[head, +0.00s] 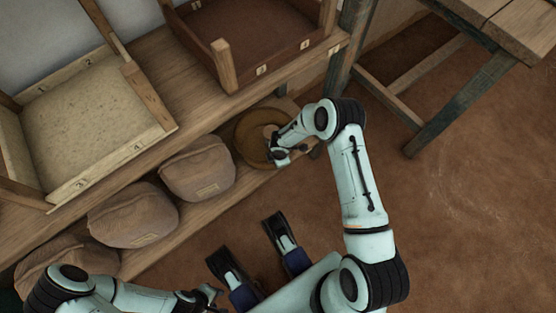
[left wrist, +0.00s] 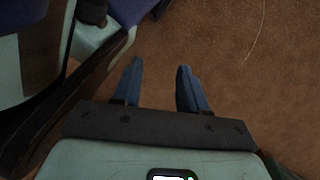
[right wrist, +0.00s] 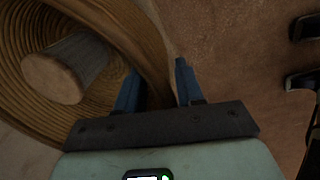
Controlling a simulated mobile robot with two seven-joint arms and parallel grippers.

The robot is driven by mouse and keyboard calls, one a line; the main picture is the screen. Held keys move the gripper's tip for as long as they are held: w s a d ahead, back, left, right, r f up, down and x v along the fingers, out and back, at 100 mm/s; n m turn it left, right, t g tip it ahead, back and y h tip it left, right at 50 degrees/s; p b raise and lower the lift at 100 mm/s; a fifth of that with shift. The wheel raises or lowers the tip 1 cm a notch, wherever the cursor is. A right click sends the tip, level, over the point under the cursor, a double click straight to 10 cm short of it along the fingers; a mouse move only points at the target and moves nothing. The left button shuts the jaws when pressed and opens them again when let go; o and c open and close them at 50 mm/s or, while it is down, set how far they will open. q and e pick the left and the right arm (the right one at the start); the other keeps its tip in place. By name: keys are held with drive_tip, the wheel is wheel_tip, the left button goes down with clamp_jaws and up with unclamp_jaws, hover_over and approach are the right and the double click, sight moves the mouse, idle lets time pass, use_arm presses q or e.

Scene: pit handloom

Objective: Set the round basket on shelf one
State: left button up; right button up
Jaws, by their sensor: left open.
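The round basket (head: 246,143) is a brown coiled bowl at the right end of the lower shelf board (head: 205,207). A pale, blunt cylinder (right wrist: 62,72) stands inside it. My right gripper (head: 283,157) is at the basket's near right side. In the right wrist view the basket's rim (right wrist: 148,50) passes between the right gripper's fingers (right wrist: 157,85), one inside and one outside; they stand apart, and contact cannot be told. My left gripper (head: 208,297) is low in the head view. In the left wrist view its fingers (left wrist: 160,85) are open and empty above the floor.
Several cloth sacks (head: 198,168) sit left of the basket. Above, the upper board (head: 190,75) holds two wooden frames, one pale (head: 80,120) and one brown (head: 245,30), with small number tags. A wooden bench (head: 500,30) stands at upper right. The floor (head: 470,200) is clear on the right.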

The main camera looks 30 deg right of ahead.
use_arm(q)
drive_tip(key=w+r+t+p, duration=0.2)
drive_tip(key=w+r+p, duration=0.1)
drive_tip(key=w, duration=0.4)
drive_tip(key=shift+d+r+m+t, duration=0.3)
drive_tip(key=shift+d+r+t, duration=0.1)
drive_tip(key=shift+r, duration=0.25)
use_arm(e)
wheel_tip(320, 180, up, 11)
drive_tip(key=s, duration=0.1)
drive_tip(key=shift+s+a+r, duration=0.15)
drive_tip(key=shift+a, duration=0.05)
